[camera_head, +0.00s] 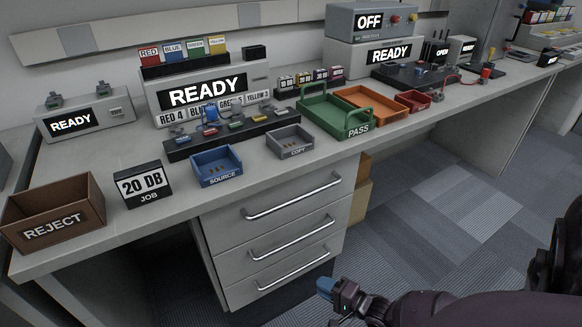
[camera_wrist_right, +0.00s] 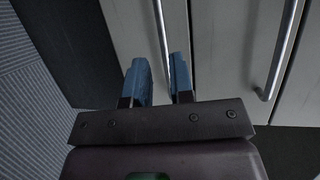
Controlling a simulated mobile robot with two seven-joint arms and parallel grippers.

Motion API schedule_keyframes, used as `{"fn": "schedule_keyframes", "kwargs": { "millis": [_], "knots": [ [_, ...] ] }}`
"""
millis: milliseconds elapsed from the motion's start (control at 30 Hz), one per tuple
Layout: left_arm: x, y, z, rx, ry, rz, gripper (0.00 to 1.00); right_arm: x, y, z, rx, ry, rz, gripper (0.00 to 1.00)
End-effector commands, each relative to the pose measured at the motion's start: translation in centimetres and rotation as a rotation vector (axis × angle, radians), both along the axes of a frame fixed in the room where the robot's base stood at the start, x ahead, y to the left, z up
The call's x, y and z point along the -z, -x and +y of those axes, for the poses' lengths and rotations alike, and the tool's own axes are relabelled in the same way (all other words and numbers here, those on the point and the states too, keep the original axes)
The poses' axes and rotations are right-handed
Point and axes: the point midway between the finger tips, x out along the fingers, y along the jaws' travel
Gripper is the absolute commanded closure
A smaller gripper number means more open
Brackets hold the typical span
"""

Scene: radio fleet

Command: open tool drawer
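A grey drawer unit (camera_head: 275,235) stands under the bench, with three drawers, each with a metal bar handle. The top handle (camera_head: 292,196), middle handle (camera_head: 292,238) and bottom handle (camera_head: 294,271) all show. All drawers look shut; no label naming the tool drawer is visible. My right gripper (camera_head: 326,288) is low, in front of the unit near its lower right. In the right wrist view, its blue fingers (camera_wrist_right: 160,82) are apart. A handle bar (camera_wrist_right: 163,40) lines up with the gap between them; contact cannot be told. My left gripper is out of view.
A second handle bar (camera_wrist_right: 283,50) shows at the right of the wrist view. On the bench stand a brown REJECT bin (camera_head: 53,212), blue SOURCE tray (camera_head: 216,166) and green PASS tray (camera_head: 335,112).

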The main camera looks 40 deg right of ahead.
Motion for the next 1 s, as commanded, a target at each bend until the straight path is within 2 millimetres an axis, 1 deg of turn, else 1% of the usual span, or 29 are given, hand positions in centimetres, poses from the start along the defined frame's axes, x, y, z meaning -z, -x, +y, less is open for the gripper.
{"fn": "schedule_keyframes", "kwargs": {
  "millis": [167,400,600,800,1000],
  "knots": [
    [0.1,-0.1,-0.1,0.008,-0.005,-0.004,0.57,0.4,-2.4,0.4,0.0,0.001,-0.002,0.78],
    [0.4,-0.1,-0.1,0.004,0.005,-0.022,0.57,1.4,-6.3,1.1,0.0,0.001,0.002,0.78],
    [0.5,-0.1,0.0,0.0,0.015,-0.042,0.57,1.8,-8.7,1.5,-0.001,0.002,0.002,0.78],
    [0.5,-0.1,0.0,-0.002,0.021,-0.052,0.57,1.8,-9.8,1.6,0.0,0.002,0.001,0.78],
    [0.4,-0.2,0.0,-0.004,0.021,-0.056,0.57,1.7,-9.9,1.7,-0.001,0.003,0.0,0.78]
  ]
}}
